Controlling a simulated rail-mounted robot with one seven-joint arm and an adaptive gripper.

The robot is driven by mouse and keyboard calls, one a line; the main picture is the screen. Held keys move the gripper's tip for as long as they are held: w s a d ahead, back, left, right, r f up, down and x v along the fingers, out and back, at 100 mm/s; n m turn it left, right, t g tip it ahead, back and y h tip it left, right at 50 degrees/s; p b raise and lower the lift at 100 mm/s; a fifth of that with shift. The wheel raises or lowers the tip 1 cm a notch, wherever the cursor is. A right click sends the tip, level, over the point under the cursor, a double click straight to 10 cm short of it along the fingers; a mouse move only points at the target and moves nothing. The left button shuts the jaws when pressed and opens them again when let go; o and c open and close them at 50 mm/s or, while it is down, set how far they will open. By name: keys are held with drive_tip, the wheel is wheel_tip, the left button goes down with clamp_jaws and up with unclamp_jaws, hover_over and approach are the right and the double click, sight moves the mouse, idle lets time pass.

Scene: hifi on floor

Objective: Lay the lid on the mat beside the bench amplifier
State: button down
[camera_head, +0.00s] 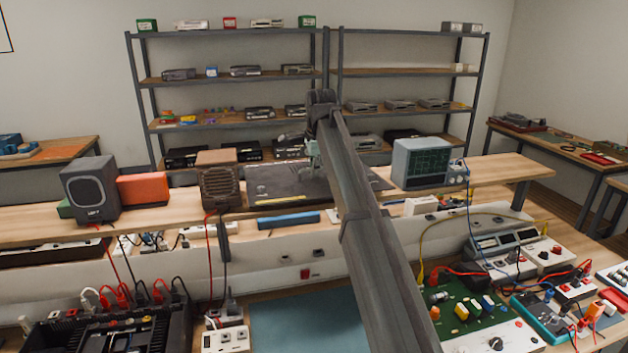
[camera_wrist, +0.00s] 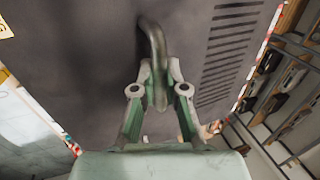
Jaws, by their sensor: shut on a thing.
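The lid is a dark grey plate (camera_head: 280,186) with a yellow label, at the raised shelf in the head view. It fills much of the wrist view (camera_wrist: 95,60), showing vent slots, a striped edge and a bar handle (camera_wrist: 152,38). My gripper (camera_wrist: 160,88) is shut on that handle; in the head view my gripper (camera_head: 311,152) is partly hidden behind my arm. I cannot tell whether the lid touches the shelf. The teal mat (camera_head: 305,322) lies bare on the lower bench. The open black case (camera_head: 110,338) at lower left, with cables, appears to be the bench amplifier.
On the raised shelf (camera_head: 150,218), a speaker (camera_head: 90,190), an orange box (camera_head: 143,188) and a brown speaker (camera_head: 219,180) stand left of the lid. An oscilloscope (camera_head: 421,163) stands to its right. A green circuit board (camera_head: 465,312) lies right of the mat, and a socket block (camera_head: 226,340) left.

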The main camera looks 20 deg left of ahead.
sight(315, 181)
drive_tip(key=shift+f+p, duration=0.65)
drive_tip(key=shift+f, duration=1.75)
drive_tip(key=c, duration=1.2)
unclamp_jaws()
drive_tip(key=b+v, duration=0.3)
drive_tip(key=v, duration=0.7)
drive_tip(key=shift+s+d+r, duration=0.1)
drive_tip(key=shift+r, duration=0.2)
drive_tip(key=shift+s+r, duration=0.1)
drive_tip(key=shift+r, duration=0.25)
drive_tip(key=shift+c, duration=1.4)
drive_tip(key=shift+s+d+r, duration=0.1)
drive_tip(key=shift+d+r, duration=0.05)
drive_tip(key=shift+r, duration=0.15)
drive_tip(key=shift+c, duration=0.4)
